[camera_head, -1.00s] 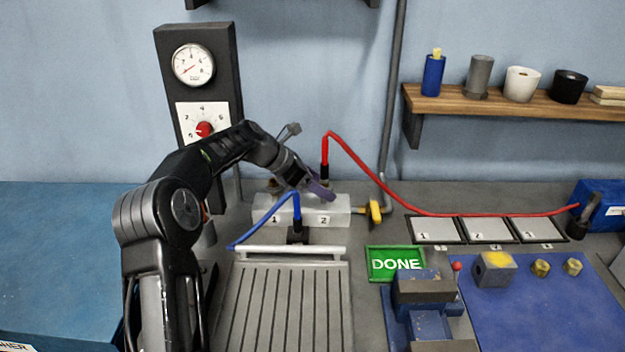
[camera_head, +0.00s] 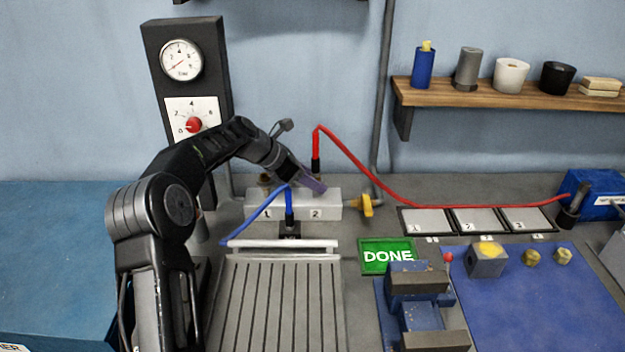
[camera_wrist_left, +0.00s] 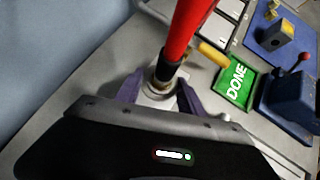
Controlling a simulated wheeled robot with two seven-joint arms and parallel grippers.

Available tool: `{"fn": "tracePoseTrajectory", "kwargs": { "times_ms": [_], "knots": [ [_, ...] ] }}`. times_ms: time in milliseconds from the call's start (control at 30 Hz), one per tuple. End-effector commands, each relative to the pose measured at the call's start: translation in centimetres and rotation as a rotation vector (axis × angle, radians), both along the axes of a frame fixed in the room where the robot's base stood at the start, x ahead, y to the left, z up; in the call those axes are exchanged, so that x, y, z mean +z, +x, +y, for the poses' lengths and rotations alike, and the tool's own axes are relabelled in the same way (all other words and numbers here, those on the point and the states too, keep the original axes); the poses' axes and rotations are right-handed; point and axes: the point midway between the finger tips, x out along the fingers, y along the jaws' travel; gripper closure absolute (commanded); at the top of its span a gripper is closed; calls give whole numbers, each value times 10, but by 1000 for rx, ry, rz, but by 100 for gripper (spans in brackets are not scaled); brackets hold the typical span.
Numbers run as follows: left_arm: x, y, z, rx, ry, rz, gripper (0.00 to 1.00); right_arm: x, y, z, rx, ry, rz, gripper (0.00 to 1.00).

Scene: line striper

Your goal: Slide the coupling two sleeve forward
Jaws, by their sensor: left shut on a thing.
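A pale manifold block (camera_head: 330,207) marked 1 and 2 lies at the back of the bench. The red hose (camera_head: 316,140) stands upright with its black end at coupling two. My left gripper (camera_head: 312,184) reaches in from the left at that coupling and covers most of it. In the left wrist view, my purple fingers (camera_wrist_left: 157,93) are shut on the metal coupling two sleeve (camera_wrist_left: 160,84), one on each side, just below the red hose's black end (camera_wrist_left: 166,70). How far forward the sleeve sits cannot be told. My right gripper is out of view.
The blue hose (camera_head: 262,216) stands in a black holder (camera_head: 290,231) just in front of the block. A yellow valve handle (camera_head: 366,206) is at its right end. A pressure gauge (camera_head: 181,60) and red knob (camera_head: 193,125) stand behind. A green DONE plate (camera_head: 387,256) lies front right.

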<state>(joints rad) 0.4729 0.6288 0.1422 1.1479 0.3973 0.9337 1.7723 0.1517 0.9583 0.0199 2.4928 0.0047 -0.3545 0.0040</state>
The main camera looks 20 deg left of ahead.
Motion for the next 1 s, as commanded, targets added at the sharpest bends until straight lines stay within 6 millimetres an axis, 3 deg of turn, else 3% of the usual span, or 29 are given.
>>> {"fn": "tracePoseTrajectory", "kwargs": {
  "times_ms": [200,967,1000],
  "knots": [
    [0,0,0,1,1,0,95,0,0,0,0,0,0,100],
    [9,0,0,1,0,-2,95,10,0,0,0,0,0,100],
    [8,0,0,1,0,-2,52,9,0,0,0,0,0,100]
  ]
}}
